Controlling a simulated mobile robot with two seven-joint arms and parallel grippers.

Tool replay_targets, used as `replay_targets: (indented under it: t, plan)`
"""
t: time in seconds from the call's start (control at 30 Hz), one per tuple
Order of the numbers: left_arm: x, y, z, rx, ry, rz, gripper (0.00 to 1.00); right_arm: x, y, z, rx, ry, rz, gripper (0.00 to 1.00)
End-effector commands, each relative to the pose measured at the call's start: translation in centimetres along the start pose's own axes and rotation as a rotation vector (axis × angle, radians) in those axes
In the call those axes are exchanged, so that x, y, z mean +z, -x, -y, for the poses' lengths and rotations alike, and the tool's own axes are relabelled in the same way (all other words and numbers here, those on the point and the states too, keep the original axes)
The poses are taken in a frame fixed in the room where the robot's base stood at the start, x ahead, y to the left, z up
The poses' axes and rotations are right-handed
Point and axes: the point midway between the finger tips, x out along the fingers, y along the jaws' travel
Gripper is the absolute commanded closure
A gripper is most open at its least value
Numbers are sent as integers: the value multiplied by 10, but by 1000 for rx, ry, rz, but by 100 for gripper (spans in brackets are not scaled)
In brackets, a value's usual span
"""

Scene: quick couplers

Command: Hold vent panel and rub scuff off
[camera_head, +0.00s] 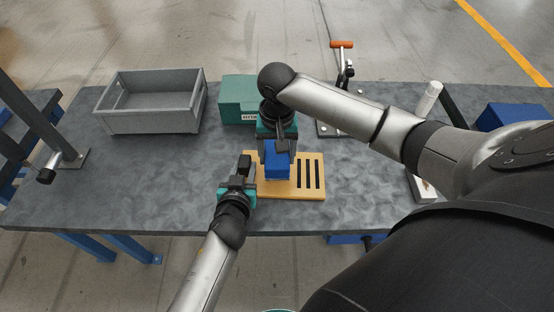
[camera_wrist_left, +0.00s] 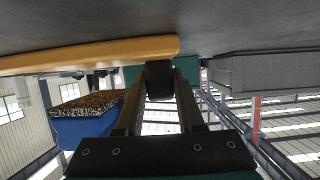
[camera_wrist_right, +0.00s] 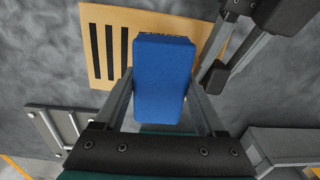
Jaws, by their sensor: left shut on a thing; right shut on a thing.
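The vent panel (camera_head: 312,190) is a flat orange-yellow plate with dark slots, lying on the table; its slots also show in the right wrist view (camera_wrist_right: 103,50). My left gripper (camera_head: 247,168) is shut on the panel's left edge. In the left wrist view the panel edge (camera_wrist_left: 90,55) meets its fingertips. My right gripper (camera_head: 277,147) is shut on a blue block (camera_head: 277,166) with a speckled underside (camera_wrist_left: 90,103). The left wrist view shows a gap between that underside and the panel, so the block is held above it. I see no scuff; the block hides part of the panel.
A grey open crate (camera_head: 150,122) stands at the back left, with a green box (camera_head: 237,97) beside it. A toggle clamp with an orange handle (camera_head: 342,45) stands at the back right. A white cylinder (camera_head: 429,98) is farther right. The table's left front is clear.

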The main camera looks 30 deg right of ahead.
Motion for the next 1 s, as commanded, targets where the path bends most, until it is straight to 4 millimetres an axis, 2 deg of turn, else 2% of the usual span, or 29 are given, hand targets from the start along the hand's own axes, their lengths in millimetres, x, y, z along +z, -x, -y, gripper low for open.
replay_targets:
  t: [0.03,0.13,0.17,0.43,0.47,0.77,1.0]
  plan:
    - [7,1,-1,0,1,14,100,0,0,0,0,0,-1,86]
    - [7,1,-1,0,1,13,100,0,0,0,0,0,-1,86]
    - [7,1,-1,0,1,13,61,0,0,0,0,0,-1,86]
    - [3,0,0,0,1,6,30,0,0,0,0,0,-1,86]
    - [3,0,0,0,1,5,28,0,0,0,0,0,-1,86]
    - [1,1,0,0,0,2,28,0,0,0,0,0,-1,86]
    - [2,17,1,-1,0,1,28,0,0,0,-1,0,-1,86]
